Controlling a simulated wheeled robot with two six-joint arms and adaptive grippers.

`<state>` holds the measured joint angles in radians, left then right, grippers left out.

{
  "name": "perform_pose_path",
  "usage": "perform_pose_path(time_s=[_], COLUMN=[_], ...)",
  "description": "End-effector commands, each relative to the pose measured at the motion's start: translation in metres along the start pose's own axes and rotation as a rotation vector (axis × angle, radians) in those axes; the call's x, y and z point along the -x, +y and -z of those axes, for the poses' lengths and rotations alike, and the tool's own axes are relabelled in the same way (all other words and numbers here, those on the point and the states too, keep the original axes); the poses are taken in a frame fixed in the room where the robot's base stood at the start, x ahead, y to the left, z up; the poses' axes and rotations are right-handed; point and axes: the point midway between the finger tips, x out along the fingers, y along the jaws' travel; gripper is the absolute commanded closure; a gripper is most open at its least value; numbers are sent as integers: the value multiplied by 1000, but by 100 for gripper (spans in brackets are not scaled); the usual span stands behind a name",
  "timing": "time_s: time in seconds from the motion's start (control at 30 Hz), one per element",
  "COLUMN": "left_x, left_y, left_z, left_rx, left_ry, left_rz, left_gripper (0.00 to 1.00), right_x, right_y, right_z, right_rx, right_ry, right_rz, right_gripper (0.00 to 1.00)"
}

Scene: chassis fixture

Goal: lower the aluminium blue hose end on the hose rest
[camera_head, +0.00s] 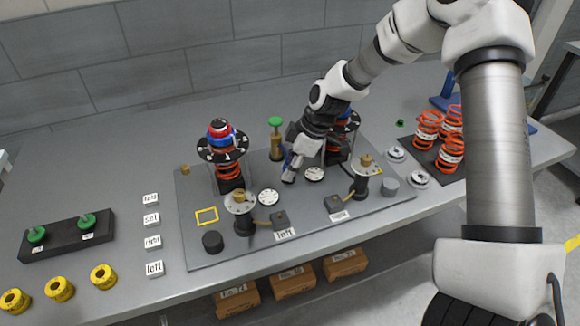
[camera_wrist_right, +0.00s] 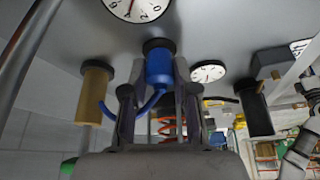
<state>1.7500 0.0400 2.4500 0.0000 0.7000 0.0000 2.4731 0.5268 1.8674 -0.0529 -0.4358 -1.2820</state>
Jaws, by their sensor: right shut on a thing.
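My right gripper (camera_head: 289,174) reaches down to the grey fixture plate (camera_head: 300,232) between the two strut assemblies. In the wrist view its fingers (camera_wrist_right: 158,98) are shut on the blue hose end (camera_wrist_right: 158,68), a blue cylinder with a curved blue hose (camera_wrist_right: 150,103). A dark round collar (camera_wrist_right: 158,44) shows at the plate end of the hose end. I cannot tell whether this collar is the hose rest, or whether the hose end touches it. In the head view only a bit of blue hose (camera_head: 286,157) shows beside the gripper. My left gripper is not in view.
A brass post with a green knob (camera_head: 275,123) stands close behind the gripper. The left strut assembly (camera_head: 228,170) and white dials (camera_head: 268,197) are near. A black post (camera_wrist_right: 256,112) shows in the wrist view. Orange springs (camera_head: 428,128) stand at right.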

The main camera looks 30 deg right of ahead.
Motion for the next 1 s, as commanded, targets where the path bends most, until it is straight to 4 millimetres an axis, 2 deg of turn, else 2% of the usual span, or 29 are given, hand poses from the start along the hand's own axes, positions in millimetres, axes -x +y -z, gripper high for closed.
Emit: perform_pose_path(time_s=[0.53, 0.57, 0.6, 0.63, 0.9, 1.0], left_x=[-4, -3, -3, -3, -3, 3], left_y=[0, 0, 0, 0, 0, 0], left_z=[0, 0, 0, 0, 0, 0], left_rx=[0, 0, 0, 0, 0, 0], left_ry=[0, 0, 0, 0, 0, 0], left_rz=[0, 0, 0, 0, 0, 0], left_gripper=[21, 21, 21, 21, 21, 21], right_x=[-4, -3, -3, -3, -2, 4], right_y=[0, 0, 0, 0, 0, 0], right_z=[-1, -1, -1, -1, -1, 2], right_rx=[0, 0, 0, 0, 0, 0], right_ry=[0, 0, 0, 0, 0, 0], right_rz=[0, 0, 0, 0, 0, 0], right_gripper=[100, 61, 47, 42, 42, 42])
